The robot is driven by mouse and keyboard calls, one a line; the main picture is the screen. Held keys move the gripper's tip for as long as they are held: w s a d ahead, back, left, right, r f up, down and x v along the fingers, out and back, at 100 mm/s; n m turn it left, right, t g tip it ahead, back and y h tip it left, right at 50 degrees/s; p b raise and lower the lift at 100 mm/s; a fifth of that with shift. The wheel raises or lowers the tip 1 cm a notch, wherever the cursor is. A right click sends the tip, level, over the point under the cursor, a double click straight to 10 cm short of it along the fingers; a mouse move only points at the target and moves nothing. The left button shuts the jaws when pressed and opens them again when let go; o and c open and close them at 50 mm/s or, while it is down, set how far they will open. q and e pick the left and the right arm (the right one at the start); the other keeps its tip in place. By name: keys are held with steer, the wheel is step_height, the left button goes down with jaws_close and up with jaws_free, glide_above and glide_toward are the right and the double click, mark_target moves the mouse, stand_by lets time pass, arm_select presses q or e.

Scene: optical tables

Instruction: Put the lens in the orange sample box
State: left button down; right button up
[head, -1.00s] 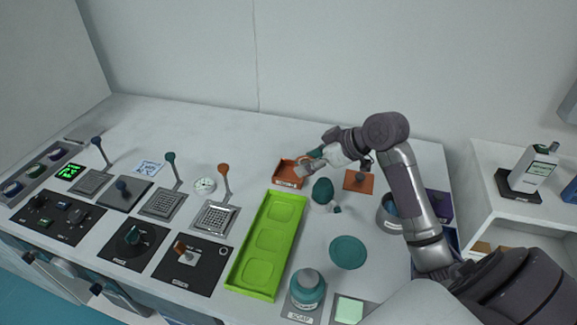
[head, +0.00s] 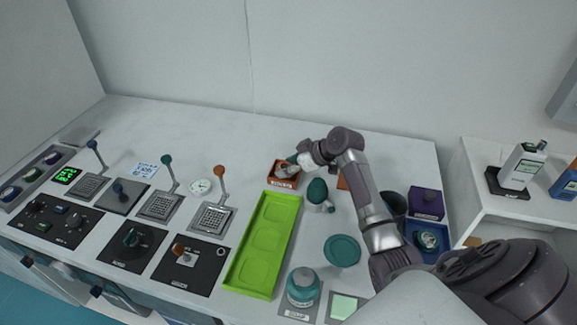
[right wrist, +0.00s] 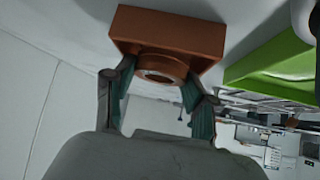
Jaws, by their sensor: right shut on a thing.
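The orange sample box (head: 284,184) stands on the table behind the green tray, and it also shows at the top of the right wrist view (right wrist: 165,30). My right gripper (head: 289,168) is directly at the box, over its back part. In the right wrist view, its two fingers (right wrist: 158,95) are shut on the lens (right wrist: 162,66), a round piece with an orange-brown rim. The lens overlaps the box wall there, and I cannot tell how deep it sits in the box. In the head view the gripper mostly hides the lens. My left gripper is out of view.
A green tray (head: 243,270) lies in front of the box. A dark green rounded object (head: 317,191) stands close on the box's right. A teal dish (head: 342,250), a teal jar (head: 301,288) and a purple box (head: 426,203) are farther right. The table behind the box is clear.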

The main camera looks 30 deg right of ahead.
steer(key=shift+s+f, duration=0.15)
steer(key=shift+f, duration=0.2)
steer(key=shift+s+a+f+b, duration=0.1)
steer(key=shift+s+f+b, duration=0.1)
steer(key=shift+f, duration=0.15)
steer(key=shift+s+a+f+b, duration=0.1)
steer(key=shift+f+b, duration=0.1)
steer(key=shift+f, duration=0.15)
steer(key=o, duration=1.1)
steer(key=shift+o, duration=0.9)
steer(key=shift+w+f, duration=0.15)
steer(key=shift+w, duration=0.05)
steer(key=shift+r, duration=0.35)
steer(key=shift+d+r+p, duration=0.1)
steer(key=shift+r+p, duration=0.4)
steer(key=b+v, duration=0.1)
steer(key=v, duration=1.1)
steer(key=shift+w, duration=0.2)
steer(key=shift+d+r, duration=0.1)
